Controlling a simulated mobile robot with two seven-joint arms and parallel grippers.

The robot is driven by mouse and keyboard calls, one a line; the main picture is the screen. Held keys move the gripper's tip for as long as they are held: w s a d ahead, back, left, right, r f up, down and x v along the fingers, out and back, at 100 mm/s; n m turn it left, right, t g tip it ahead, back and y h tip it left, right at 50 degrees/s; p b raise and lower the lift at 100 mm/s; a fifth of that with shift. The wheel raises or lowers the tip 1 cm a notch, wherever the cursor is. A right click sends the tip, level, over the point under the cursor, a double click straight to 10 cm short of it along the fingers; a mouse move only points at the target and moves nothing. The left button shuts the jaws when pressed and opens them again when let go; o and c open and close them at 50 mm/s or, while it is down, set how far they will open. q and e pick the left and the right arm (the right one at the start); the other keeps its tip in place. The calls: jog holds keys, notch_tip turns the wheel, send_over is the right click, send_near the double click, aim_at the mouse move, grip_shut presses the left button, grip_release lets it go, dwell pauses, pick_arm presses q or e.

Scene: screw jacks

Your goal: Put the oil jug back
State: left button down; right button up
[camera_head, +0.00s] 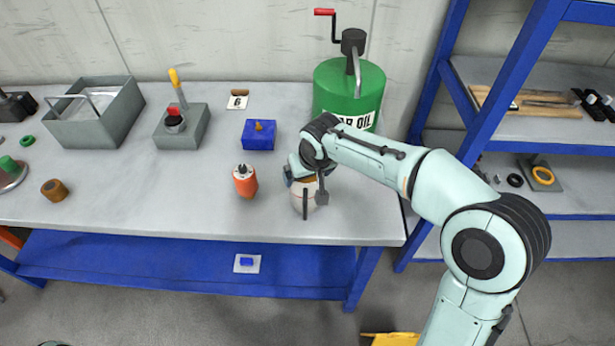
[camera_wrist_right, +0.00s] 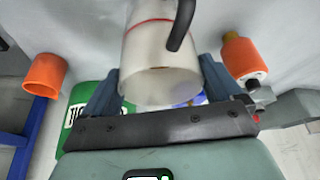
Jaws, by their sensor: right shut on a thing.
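The oil jug (camera_head: 297,204) is a pale, translucent cylinder with a black handle, near the front right of the workbench. It also shows in the right wrist view (camera_wrist_right: 155,60), with a thin red band around it. My right gripper (camera_head: 304,182) is shut on the jug, with one finger on each side of it in the wrist view (camera_wrist_right: 160,85). My arm hides part of the jug in the head view, and I cannot tell whether its base touches the bench.
A green oil drum (camera_head: 345,88) with a red-handled crank stands behind my right arm. An orange bottle (camera_head: 245,181) and a blue block (camera_head: 258,136) stand left of the jug. A grey bin (camera_head: 96,128) is farther left. A blue-framed shelf (camera_head: 484,120) is at right.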

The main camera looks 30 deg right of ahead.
jog(key=shift+f, duration=0.5)
jog(key=o, duration=1.6)
jog(key=shift+f, duration=0.2)
jog(key=shift+o, duration=0.2)
jog(key=v, duration=1.2)
jog(key=shift+r+p, duration=0.2)
jog(key=shift+p, duration=0.25)
jog(key=shift+a, duration=0.1)
